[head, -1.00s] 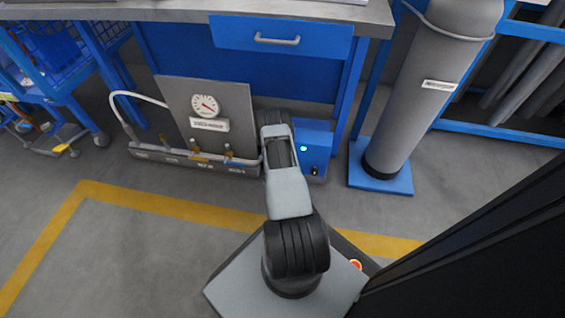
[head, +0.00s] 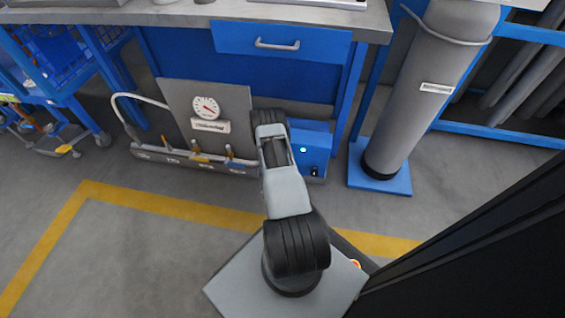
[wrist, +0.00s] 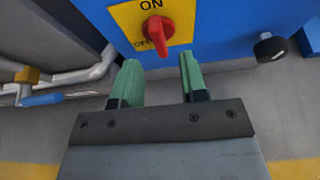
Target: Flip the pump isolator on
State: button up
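The pump isolator is a red rotary switch (wrist: 157,32) on a yellow plate (wrist: 128,18) fixed to a blue box. The plate reads ON at the top and OFF at the lower left, partly covered by the switch. The red handle points downward in the wrist view, slightly right. My gripper (wrist: 160,78) is open, its two green fingers apart with nothing between them. The fingertips are just below the switch in the picture, and I see no contact. In the head view the blue box (head: 316,150) shows beside my arm; the switch and my fingers are hidden there.
A black knob (wrist: 268,47) sticks out of the box to the right. A grey panel with a gauge (head: 206,107) and several valves stands left of the box. A grey cylinder (head: 425,100) stands right on a blue base. Open floor lies in front.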

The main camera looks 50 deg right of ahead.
jog(key=p+v, duration=0.2)
jog(key=v, duration=0.7)
jog(key=shift+s+a+p, duration=0.2)
jog(key=shift+a+p, duration=0.05)
jog(key=shift+p, duration=0.15)
jog(key=shift+r, duration=0.1)
jog(key=w+d+r+m+g+h+p, duration=0.2)
jog(key=r+m+g+p, duration=0.15)
jog(key=r, duration=0.85)
jog(key=w+d+r+m+g+h+p, duration=0.1)
jog(key=d+r+m+g+h+p, duration=0.3)
jog(key=r, duration=0.9)
jog(key=s+a+r+m+g+y+p, duration=0.1)
jog(key=a+r+m+y+p, duration=0.2)
jog(key=r, duration=0.7)
jog(key=s+a+r+m+g+p, duration=0.1)
jog(key=r+m+g+p, duration=0.15)
jog(key=r+p, duration=0.5)
jog(key=s+a+r+m+t+y+p, duration=0.2)
jog(key=a+r+m+y+p, duration=0.3)
jog(key=a+r, duration=0.8)
jog(key=s+a+r+m+t+y+p, duration=0.2)
jog(key=a+r+m+t+y+p, duration=0.3)
jog(key=r, duration=1.6)
jog(key=a+m+y+p, duration=0.1)
jog(key=a+y+p, duration=0.3)
jog(key=a, duration=0.4)
jog(key=shift+s+y+p, duration=0.3)
jog(key=shift+s+p, duration=0.05)
jog(key=shift+p, duration=0.45)
